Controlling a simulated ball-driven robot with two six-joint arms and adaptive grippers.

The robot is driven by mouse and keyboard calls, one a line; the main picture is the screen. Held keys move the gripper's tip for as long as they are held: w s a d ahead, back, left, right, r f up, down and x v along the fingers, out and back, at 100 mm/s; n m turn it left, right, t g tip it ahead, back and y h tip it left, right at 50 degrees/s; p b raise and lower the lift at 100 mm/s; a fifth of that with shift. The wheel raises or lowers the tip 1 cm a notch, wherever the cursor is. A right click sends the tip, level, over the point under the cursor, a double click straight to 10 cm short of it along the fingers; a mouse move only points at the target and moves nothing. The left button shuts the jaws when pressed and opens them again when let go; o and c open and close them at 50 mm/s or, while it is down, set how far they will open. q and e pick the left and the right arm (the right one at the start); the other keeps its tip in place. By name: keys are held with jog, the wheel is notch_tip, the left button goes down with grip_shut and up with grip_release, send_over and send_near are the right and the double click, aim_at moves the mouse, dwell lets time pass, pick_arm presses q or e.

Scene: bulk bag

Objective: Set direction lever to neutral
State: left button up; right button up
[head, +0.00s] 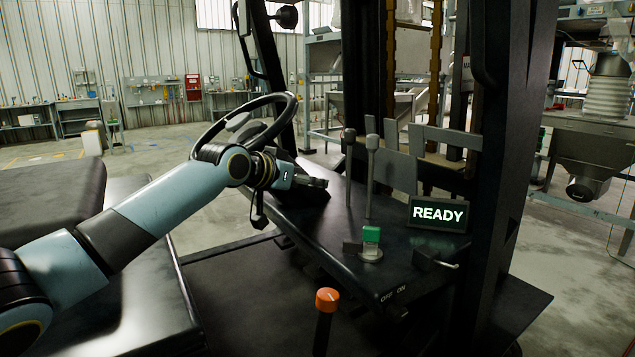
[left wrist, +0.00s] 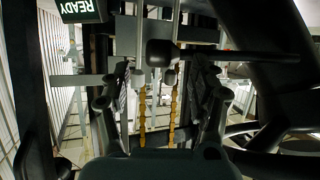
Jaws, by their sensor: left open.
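My left gripper (head: 314,182) reaches in from the left, just past the steering wheel (head: 290,110), above the dark console. In the left wrist view its two fingers (left wrist: 162,90) are spread wide with nothing held between them. A black lever (left wrist: 245,56) with a rounded knob (left wrist: 161,53) runs in from the right across that view, its knob in line with the gap between the fingers. It looks like the direction lever, but I cannot tell its setting or whether the fingers touch it. In the head view I cannot make it out clearly. My right gripper is not in view.
Two upright levers with grey knobs (head: 372,142) rise from the console. A READY display (head: 438,213), a green-topped switch (head: 371,235) and an OFF/ON marking (head: 392,294) are to the right. An orange-knobbed lever (head: 327,300) stands in front. Dark mast posts bound the right side.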

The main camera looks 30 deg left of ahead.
pick_arm(q)
jog(key=x, duration=0.4)
jog(key=shift+w+a+f, duration=0.1)
jog(key=shift+w+f, duration=0.05)
jog(key=shift+w, duration=0.1)
jog(key=shift+c, duration=1.5)
jog(key=c, duration=0.7)
grip_shut()
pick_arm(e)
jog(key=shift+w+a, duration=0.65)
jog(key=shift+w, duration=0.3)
